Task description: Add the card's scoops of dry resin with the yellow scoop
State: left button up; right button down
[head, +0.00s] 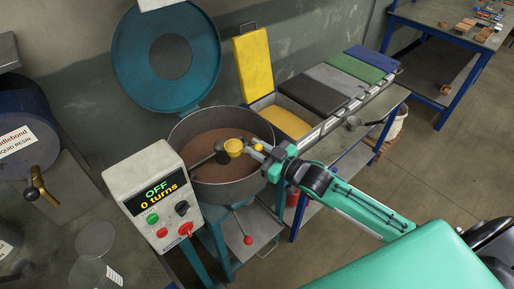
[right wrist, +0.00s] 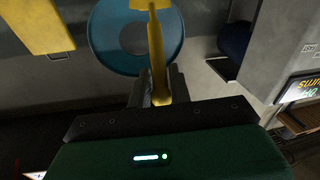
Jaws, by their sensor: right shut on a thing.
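My right gripper (head: 262,152) is shut on the handle of the yellow scoop (head: 234,147), above the open mixing pot (head: 246,188). The scoop's bowl is over the inside of the pot; I cannot tell whether it holds powder or is level. In the right wrist view the scoop's yellow handle (right wrist: 156,55) stands between the fingers (right wrist: 158,95). Brown mix (head: 212,143) and a grey paddle (head: 205,159) are in the pot. The yellow bin (head: 287,120) behind is open, with yellow powder inside and its lid (head: 253,65) raised. The card cannot be made out. My left gripper is not in view.
The pot's blue lid (head: 133,58) stands raised behind it. A control box (head: 150,182) in front reads OFF, 0 turns. Bins with black (head: 314,94), grey, green and blue lids are shut. A liquid resin drum (head: 22,150) with a brass tap is at left.

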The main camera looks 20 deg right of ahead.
jog(key=shift+w+d+r+p, duration=0.2)
jog(key=shift+w+r+p, duration=0.15)
jog(key=shift+p, duration=0.2)
jog(key=w+d+f+m+g+b, duration=0.1)
jog(key=w+d+m+g, duration=0.1)
jog(key=w+m+g, duration=0.3)
jog(key=w+d+m+g+b, duration=0.1)
jog(key=w+m+g, duration=0.3)
jog(key=w+g, duration=0.6)
jog(key=shift+w+d+f+m+g, duration=0.35)
jog(key=shift+w+d, duration=0.4)
jog(key=shift+w, duration=1.35)
